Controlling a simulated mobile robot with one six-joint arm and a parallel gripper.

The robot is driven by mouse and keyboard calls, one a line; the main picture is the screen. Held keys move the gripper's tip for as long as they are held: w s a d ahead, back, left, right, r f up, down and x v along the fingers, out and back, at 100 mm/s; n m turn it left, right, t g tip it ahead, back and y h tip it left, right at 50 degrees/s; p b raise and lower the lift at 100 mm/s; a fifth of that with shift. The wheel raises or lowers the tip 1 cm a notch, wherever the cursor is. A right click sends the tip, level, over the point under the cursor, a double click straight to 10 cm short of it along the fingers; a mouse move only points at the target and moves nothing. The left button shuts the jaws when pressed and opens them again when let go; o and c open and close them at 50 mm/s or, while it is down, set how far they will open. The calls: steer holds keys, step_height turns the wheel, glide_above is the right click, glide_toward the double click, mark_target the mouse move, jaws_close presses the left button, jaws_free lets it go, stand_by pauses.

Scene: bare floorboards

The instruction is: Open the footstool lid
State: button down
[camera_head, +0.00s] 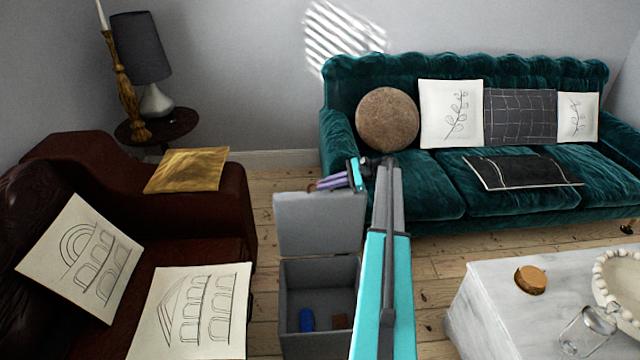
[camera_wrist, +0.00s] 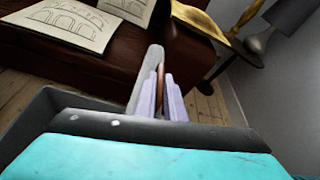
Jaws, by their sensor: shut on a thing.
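The grey footstool (camera_head: 320,273) stands on the floorboards in the head view, between the armchair and my arm. Its lid (camera_head: 315,225) is raised and stands about upright at the back, so the inside shows. My gripper (camera_head: 322,184) is at the lid's upper edge, with its purple fingers shut on a small brown tab. In the wrist view my gripper (camera_wrist: 160,82) has the brown tab (camera_wrist: 160,77) between its fingers, beside what looks like the lid's grey edge (camera_wrist: 153,60). My turquoise arm hides the footstool's right side.
A blue item (camera_head: 306,320) and a brown item (camera_head: 340,321) lie inside the footstool. A dark red armchair (camera_head: 205,220) is at left, a green sofa (camera_head: 420,175) behind, and a white marble table (camera_head: 490,300) at right. Bare floor shows between them.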

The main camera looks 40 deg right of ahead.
steer(key=shift+w+a+f, duration=0.1)
steer(key=shift+w+a, duration=0.1)
steer(key=shift+a, duration=0.1)
steer(key=c, duration=1.8)
jaws_free()
steer(key=shift+w, duration=0.1)
steer(key=shift+c, duration=0.2)
steer(key=shift+d, duration=0.25)
steer(key=shift+v, duration=1.1)
steer(key=shift+b+v, duration=1.1)
steer(key=shift+v, duration=0.15)
steer(key=shift+b+v, duration=1.35)
steer(key=shift+b, duration=0.1)
